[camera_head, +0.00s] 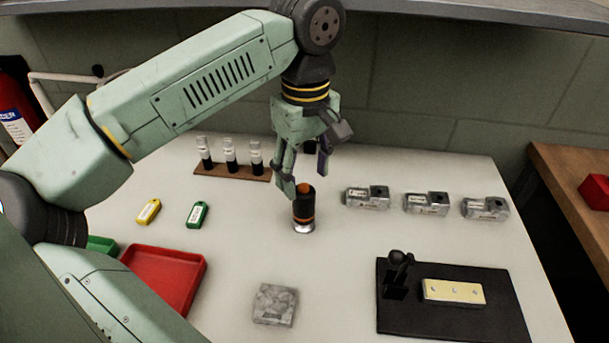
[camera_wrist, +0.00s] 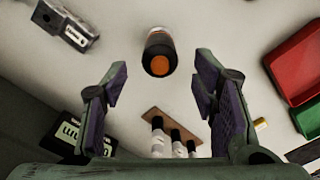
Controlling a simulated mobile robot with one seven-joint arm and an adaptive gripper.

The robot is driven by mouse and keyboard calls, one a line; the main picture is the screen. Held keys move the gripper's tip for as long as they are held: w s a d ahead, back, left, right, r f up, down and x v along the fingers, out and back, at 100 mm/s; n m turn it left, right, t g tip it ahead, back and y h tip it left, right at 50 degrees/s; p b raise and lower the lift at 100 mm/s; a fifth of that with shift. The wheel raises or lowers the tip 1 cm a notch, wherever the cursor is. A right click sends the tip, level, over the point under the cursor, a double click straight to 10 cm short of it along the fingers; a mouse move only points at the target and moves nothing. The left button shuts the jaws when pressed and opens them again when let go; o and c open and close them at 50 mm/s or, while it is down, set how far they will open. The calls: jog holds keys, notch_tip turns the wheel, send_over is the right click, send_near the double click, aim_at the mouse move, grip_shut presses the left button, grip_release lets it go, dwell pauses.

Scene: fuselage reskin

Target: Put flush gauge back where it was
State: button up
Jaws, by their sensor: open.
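The likely flush gauge, a black cylinder with orange bands and a silvery foot (camera_head: 303,214), stands upright on the white table near its middle. In the wrist view its round orange-centred top (camera_wrist: 159,58) shows ahead of the fingers, in line with the gap between them. My gripper (camera_head: 305,174) is open and empty, just above and behind the gauge in the head view. Its purple-padded fingers (camera_wrist: 160,88) are spread wide in the wrist view, with nothing between the pads. I cannot tell whether a finger touches the gauge.
A wooden rack (camera_head: 232,172) with several vials stands behind. Grey metal blocks (camera_head: 367,198) line the right. A black mat (camera_head: 450,318) with a pale plate, a grey square block (camera_head: 275,304), a red tray (camera_head: 168,276), and yellow (camera_head: 149,211) and green (camera_head: 197,214) tags lie around.

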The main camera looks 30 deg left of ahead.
notch_tip(320, 180, up, 6)
jog(key=p, duration=0.3)
dwell(0.3)
